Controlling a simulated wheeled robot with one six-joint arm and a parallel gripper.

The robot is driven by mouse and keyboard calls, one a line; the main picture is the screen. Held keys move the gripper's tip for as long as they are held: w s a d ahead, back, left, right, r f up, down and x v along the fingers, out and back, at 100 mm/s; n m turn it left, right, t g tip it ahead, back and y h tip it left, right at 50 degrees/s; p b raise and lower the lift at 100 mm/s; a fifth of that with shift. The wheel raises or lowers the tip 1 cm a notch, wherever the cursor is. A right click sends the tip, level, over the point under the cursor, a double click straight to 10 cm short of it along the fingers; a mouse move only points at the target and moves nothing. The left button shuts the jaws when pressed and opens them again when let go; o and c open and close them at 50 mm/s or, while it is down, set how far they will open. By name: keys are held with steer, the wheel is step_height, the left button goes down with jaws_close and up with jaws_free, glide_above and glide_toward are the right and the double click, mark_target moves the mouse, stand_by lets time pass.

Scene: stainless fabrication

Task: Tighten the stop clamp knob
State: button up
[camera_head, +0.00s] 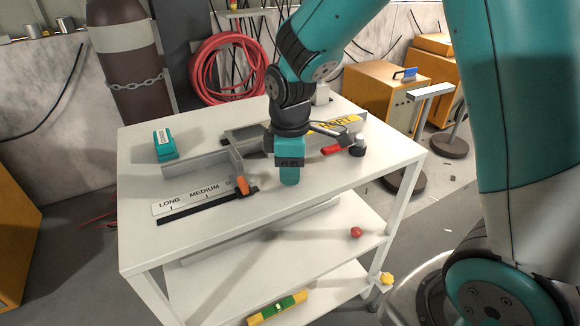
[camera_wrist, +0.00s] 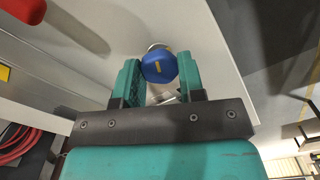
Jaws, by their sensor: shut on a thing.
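My gripper (camera_head: 289,174) points down over the white cart top, in front of the grey metal fixture. In the wrist view the two teal fingers (camera_wrist: 157,78) stand either side of a round blue knob (camera_wrist: 159,66) with a yellow mark on its face, and are shut on it. A bright metal part shows behind the knob. In the head view the knob is hidden by my gripper. A scale plate (camera_head: 188,200) reading LONG and MEDIUM, its last word partly covered, lies left of my gripper, with a black bar (camera_head: 205,208) along it and an orange piece (camera_head: 242,185).
A red handle (camera_head: 333,150) and a dark round knob (camera_head: 357,147) are close right of my gripper. A teal box (camera_head: 164,144) sits at the back left. A red ball (camera_head: 356,232) and a green-yellow level (camera_head: 277,308) lie on lower shelves.

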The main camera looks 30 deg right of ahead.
steer(key=shift+r+m, duration=0.1)
steer(key=shift+m, duration=0.2)
steer(key=shift+m+p, duration=0.95)
steer(key=shift+m, duration=0.05)
steer(key=m+p, duration=0.2)
steer(key=m, duration=0.1)
steer(key=shift+m, duration=0.3)
steer(key=m+p, duration=0.2)
steer(key=m, duration=0.3)
steer(key=shift+w+m+p, duration=0.1)
steer(key=shift+m+p, duration=0.2)
steer(key=shift+m, duration=0.1)
steer(key=o, duration=0.9)
step_height(320, 180, up, 17)
steer(key=shift+r+p, duration=0.15)
steer(key=shift+p, duration=0.75)
